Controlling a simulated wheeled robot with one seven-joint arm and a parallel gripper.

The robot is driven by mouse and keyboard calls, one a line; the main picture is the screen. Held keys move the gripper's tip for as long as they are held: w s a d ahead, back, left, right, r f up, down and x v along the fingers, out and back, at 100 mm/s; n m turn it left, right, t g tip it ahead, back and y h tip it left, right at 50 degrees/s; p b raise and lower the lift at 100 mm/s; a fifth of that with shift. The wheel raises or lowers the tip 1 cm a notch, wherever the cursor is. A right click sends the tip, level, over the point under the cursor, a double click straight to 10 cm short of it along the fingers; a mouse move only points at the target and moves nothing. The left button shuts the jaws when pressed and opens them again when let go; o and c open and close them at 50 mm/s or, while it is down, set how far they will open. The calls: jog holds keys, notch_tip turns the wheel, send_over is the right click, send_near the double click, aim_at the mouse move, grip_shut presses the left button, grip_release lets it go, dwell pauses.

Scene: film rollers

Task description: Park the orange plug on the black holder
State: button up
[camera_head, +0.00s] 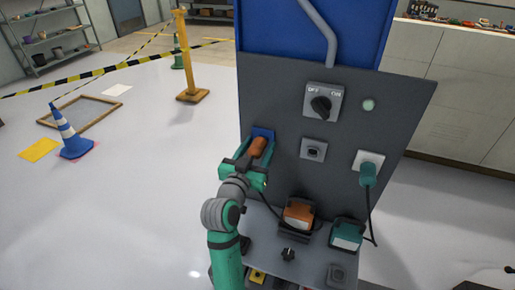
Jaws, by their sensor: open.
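The orange plug (257,147) sits at a blue plate (264,132) on the left part of the dark panel, and a black cable runs from near it to an orange box. My green gripper (253,156) is at the plug with its jaws open, one on each side of it; whether they touch it is not clear. A square holder (313,149) with a dark centre on a grey plate is on the panel to the right of the plug and looks empty. A similar dark square fitting (337,273) is on the lower shelf; I cannot tell which is the black holder.
A teal plug (368,174) is in a white socket plate (369,160) at right. The orange box (299,213) and a teal box (346,235) stand on the grey shelf by a black knob (288,254). An OFF/ON switch (321,103) is above.

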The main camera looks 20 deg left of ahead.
aim_at(253, 157)
grip_shut()
jog(key=shift+s, duration=2.25)
jog(key=shift+s+a, duration=0.15)
jog(key=shift+s, duration=0.55)
